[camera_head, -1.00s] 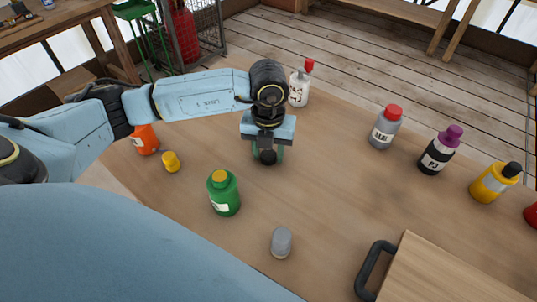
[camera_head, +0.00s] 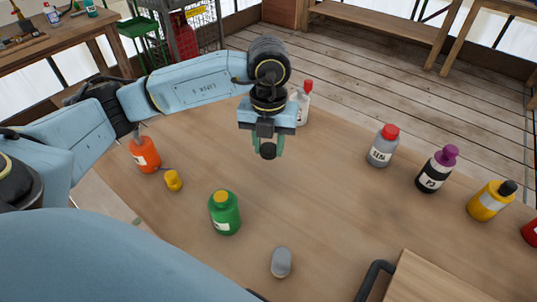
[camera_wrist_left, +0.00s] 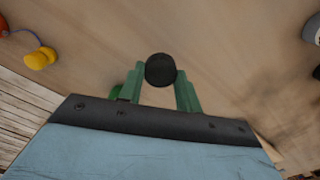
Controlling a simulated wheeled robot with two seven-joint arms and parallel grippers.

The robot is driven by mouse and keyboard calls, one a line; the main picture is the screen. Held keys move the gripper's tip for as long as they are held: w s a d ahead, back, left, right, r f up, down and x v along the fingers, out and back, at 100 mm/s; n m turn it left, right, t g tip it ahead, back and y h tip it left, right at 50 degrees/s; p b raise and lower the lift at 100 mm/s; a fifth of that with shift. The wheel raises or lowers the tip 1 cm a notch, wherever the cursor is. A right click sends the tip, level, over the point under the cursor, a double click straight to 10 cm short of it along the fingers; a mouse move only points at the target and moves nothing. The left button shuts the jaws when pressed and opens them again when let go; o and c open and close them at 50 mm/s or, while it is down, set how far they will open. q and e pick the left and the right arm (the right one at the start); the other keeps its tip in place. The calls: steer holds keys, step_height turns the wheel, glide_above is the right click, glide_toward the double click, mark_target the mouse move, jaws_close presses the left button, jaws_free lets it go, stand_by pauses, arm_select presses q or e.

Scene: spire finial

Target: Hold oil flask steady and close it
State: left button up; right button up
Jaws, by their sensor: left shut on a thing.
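My left gripper (camera_head: 267,146) is shut on a small black round cap-like piece (camera_head: 268,151), held above the middle of the table. In the left wrist view the black piece (camera_wrist_left: 160,70) sits between the two green fingertips (camera_wrist_left: 160,83). An orange bottle (camera_head: 146,156) with a thin grey spout stands at the left of the table. A yellow cap (camera_head: 173,181) lies beside it; in the left wrist view a thin cord runs from the yellow cap (camera_wrist_left: 40,58) toward the orange bottle (camera_wrist_left: 4,26). I cannot tell which bottle is the oil flask. My right gripper is out of view.
A green bottle (camera_head: 225,218) and a small grey piece (camera_head: 281,262) stand near the front. A white bottle (camera_head: 302,108) is behind my gripper. Grey (camera_head: 382,150), black (camera_head: 436,172) and yellow (camera_head: 489,203) bottles line the right. A handled board (camera_head: 450,283) is front right.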

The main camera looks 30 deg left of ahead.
mark_target(269, 149)
arm_select(q)
steer(key=shift+r, duration=0.5)
step_height(269, 149, up, 2)
steer(key=shift+r+p, duration=0.1)
steer(key=shift+p, duration=1.05)
